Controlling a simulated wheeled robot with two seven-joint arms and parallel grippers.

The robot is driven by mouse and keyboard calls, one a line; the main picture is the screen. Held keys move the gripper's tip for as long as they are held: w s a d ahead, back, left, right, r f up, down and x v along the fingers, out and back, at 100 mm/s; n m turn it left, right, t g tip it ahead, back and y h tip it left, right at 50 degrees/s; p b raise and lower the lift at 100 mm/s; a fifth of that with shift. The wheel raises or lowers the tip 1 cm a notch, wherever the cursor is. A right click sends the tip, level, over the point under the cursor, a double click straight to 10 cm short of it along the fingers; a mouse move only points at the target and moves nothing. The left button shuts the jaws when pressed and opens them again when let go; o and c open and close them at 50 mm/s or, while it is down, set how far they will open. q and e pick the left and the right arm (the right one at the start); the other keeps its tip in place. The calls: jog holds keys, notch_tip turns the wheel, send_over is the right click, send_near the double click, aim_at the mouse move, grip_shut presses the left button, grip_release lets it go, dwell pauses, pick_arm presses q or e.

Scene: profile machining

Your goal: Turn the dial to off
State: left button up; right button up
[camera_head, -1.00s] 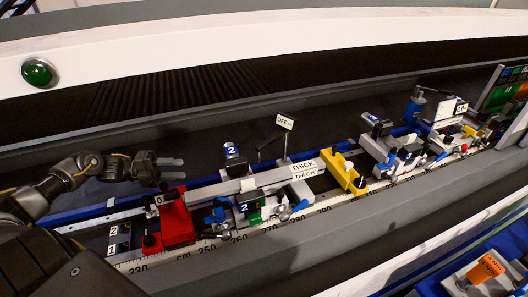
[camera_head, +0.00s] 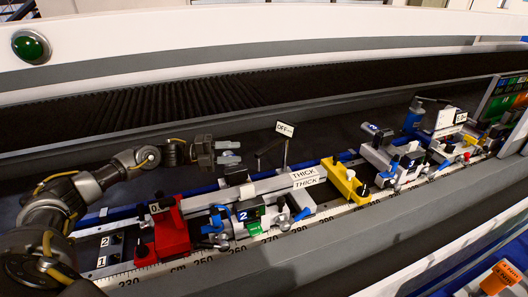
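A small white sign reading OFF (camera_head: 285,129) stands on a thin post above the machine rail. A dark bent lever (camera_head: 268,148) is just left of the post. I cannot clearly tell which part is the dial or how it is set; a black knob (camera_head: 362,190) also sits on the yellow block. My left gripper (camera_head: 230,152) is above the rail, left of the OFF sign and apart from it. Its two fingers point right with a gap between them, and nothing shows in them. My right gripper is not in view.
A red block (camera_head: 171,235) and a yellow block (camera_head: 343,178) sit on the scaled rail (camera_head: 270,240). Between them are a bar labelled THICK (camera_head: 305,175) and clamps with blue handles. A green button (camera_head: 31,46) is at the upper left. The dark bed behind the rail is clear.

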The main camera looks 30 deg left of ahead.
aim_at(260, 150)
pick_arm(q)
jog(key=p+x, duration=0.1)
jog(key=x, duration=0.2)
jog(key=p+x, duration=0.3)
jog(key=x, duration=0.2)
jog(key=shift+w+d+r, duration=0.1)
jog(key=shift+d+r, duration=0.15)
jog(key=shift+d, duration=0.1)
jog(key=shift+w+d+f+p, duration=0.2)
jog(key=shift+w+d+p, duration=0.25)
jog(key=shift+d, duration=0.15)
jog(key=c, duration=0.8)
grip_shut()
